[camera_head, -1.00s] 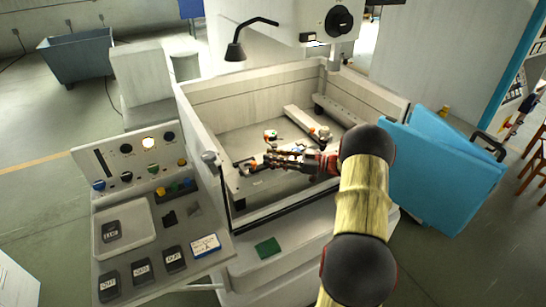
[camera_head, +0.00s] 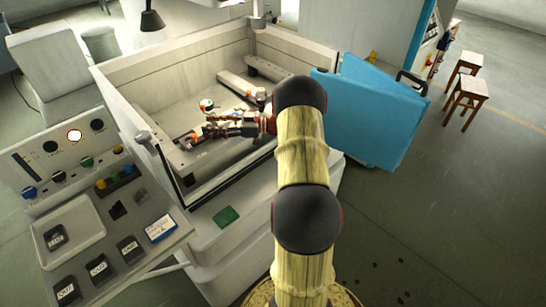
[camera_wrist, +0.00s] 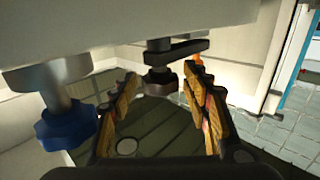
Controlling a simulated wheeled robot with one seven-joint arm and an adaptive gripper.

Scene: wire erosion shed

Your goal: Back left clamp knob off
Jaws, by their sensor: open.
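My gripper (camera_head: 222,125) is inside the pale machine tank, reaching in from the right above its floor. In the wrist view my gripper (camera_wrist: 163,82) is open, with a segmented finger on each side. A dark knob (camera_wrist: 160,81) under a dark clamp arm (camera_wrist: 176,52) shows between the fingertips; no contact is clear. A blue knob (camera_wrist: 66,126) on a metal stem is left of the fingers. I cannot tell which knob is the back left one.
The tank walls (camera_head: 130,82) surround the work area. A pale bar (camera_head: 240,84) lies behind my gripper. A control panel (camera_head: 62,160) stands at the left, with a shallow tray (camera_head: 88,238). A blue door panel (camera_head: 375,115) stands at the right. A green pad (camera_head: 226,216) lies in front.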

